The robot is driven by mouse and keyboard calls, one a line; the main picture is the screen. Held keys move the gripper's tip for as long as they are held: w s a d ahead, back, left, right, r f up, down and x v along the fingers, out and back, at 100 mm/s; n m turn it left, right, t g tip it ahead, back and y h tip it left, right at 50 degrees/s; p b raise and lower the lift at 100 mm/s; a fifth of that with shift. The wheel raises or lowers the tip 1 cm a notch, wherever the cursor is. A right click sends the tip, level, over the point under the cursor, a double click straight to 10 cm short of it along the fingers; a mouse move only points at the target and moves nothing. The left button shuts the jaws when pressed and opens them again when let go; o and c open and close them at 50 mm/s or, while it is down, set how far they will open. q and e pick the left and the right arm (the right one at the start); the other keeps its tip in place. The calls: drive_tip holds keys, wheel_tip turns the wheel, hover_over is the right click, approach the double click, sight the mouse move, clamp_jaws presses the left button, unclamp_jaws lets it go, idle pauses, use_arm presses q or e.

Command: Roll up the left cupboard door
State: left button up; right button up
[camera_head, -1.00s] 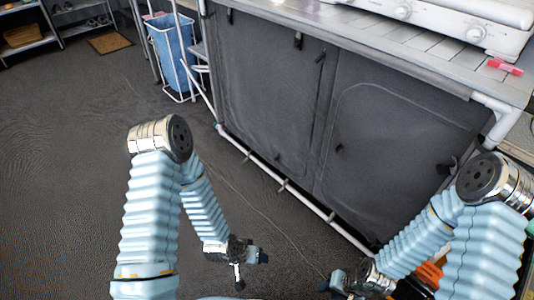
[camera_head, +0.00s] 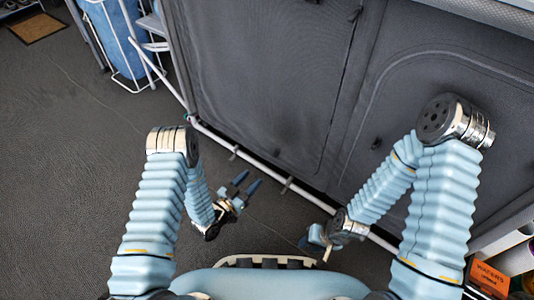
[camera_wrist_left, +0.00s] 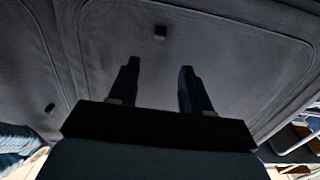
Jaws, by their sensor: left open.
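The left cupboard door (camera_head: 265,75) is a dark grey fabric panel. It hangs down flat and closed in the head view; its top edge is out of frame. A small dark tab (camera_head: 355,14) shows near its upper right edge. My left gripper (camera_head: 247,182) is open and empty, low in front of the door's lower part, its fingers pointing up and right. In the left wrist view its fingers (camera_wrist_left: 159,68) stand apart before dark fabric with two small black tabs. My right gripper (camera_head: 312,240) is low before the right panel; its fingers are unclear.
The right cupboard panel (camera_head: 455,85) is also dark fabric and closed. A white pipe frame (camera_head: 255,160) runs along the cupboard's bottom. A blue bin (camera_head: 115,35) in a white rack stands at left. An orange box (camera_head: 490,277) is at lower right. Floor at left is clear.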

sight(272, 157)
use_arm(q)
drive_tip(key=b+x, duration=0.2)
drive_tip(key=x, duration=1.1)
clamp_jaws()
drive_tip(key=shift+r, duration=0.1)
